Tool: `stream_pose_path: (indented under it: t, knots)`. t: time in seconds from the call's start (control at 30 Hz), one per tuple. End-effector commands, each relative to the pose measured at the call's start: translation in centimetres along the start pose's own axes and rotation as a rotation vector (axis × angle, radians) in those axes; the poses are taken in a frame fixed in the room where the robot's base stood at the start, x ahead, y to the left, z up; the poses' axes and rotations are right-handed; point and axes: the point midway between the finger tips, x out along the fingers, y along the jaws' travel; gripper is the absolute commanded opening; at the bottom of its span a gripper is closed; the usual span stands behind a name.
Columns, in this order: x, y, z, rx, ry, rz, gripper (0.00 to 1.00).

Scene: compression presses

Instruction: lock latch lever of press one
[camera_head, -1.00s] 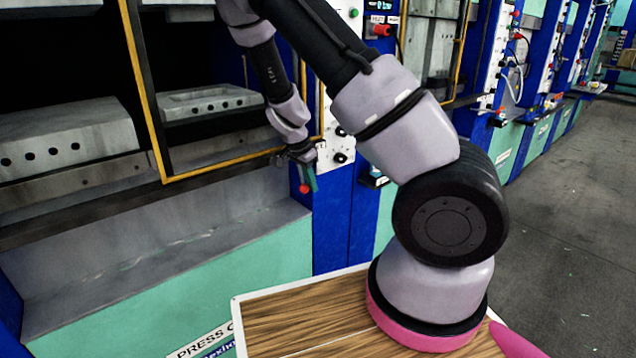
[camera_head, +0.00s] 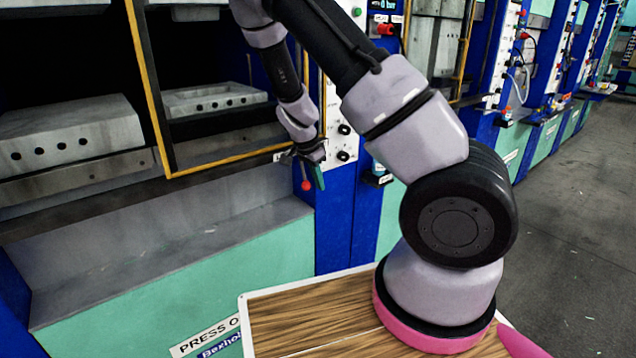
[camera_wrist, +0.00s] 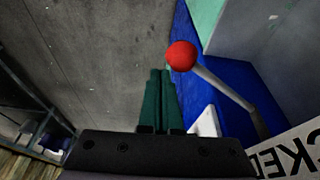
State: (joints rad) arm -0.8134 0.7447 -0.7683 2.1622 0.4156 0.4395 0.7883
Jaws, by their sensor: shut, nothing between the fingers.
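The latch lever of press one is a grey rod with a red ball knob. The red knob (camera_head: 306,186) shows in the head view just left of my gripper's fingertips, in front of the blue post. In the wrist view the lever (camera_wrist: 225,88) runs from the red knob down to the right, toward a white label ending in "CKED". My gripper (camera_head: 318,178) has green fingers, which also show in the wrist view (camera_wrist: 160,85). They are shut and empty, close beside the knob on its left in the wrist view. I cannot tell whether they touch it.
The yellow-edged door frame (camera_head: 225,160) of press one stands left of my gripper. A white control panel (camera_head: 343,140) with black knobs is on the post just right. A grey ledge (camera_head: 170,245) lies below. The floor (camera_head: 570,240) at right is clear.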

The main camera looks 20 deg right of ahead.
Motion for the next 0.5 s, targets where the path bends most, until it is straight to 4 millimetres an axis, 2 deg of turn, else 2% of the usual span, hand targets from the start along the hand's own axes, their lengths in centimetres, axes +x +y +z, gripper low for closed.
stream_pose_path:
  t: [0.1,0.5]
  knots:
    - [0.6,-0.2,-1.3,0.002,0.003,0.001,0.00]
    - [-6.8,-1.3,-1.4,0.000,0.005,-0.001,0.00]
